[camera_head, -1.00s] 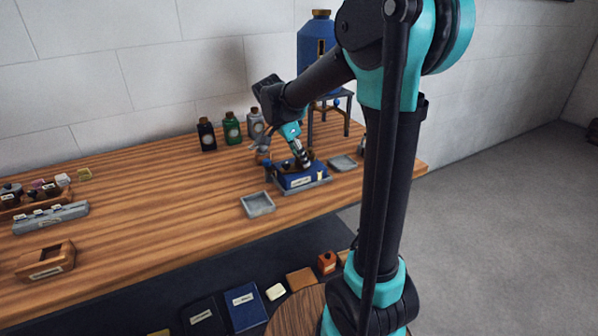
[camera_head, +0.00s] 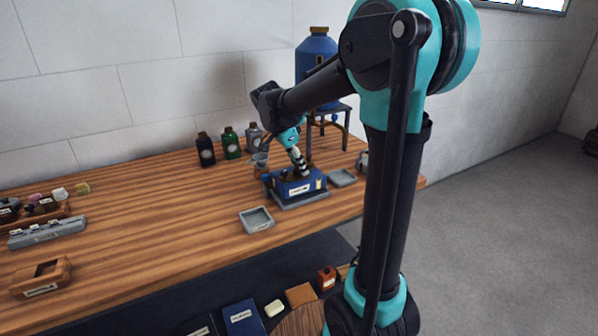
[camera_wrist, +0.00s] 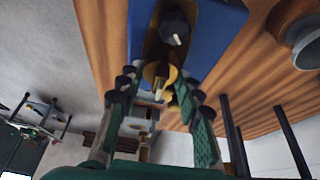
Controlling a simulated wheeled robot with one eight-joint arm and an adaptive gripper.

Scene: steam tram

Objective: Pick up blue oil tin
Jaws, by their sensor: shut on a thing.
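A dark blue tin (camera_head: 206,150) with a brown cap and pale round label stands upright on the wooden table, left of a green tin and a grey one. My gripper (camera_head: 303,171) is well to its right, reaching down to the top of a labelled blue box (camera_head: 296,186). In the wrist view the fingers (camera_wrist: 158,98) close around a small brass-coloured fitting (camera_wrist: 160,76) near the box's blue top (camera_wrist: 215,30). A black round knob (camera_wrist: 174,28) lies beyond. The exact contact is hard to make out.
The green tin (camera_head: 230,144) and grey tin (camera_head: 254,138) stand close together. A blue tank (camera_head: 317,60) on a stand rises behind my gripper. Small grey trays (camera_head: 257,219) flank the box. Open tabletop lies at left centre.

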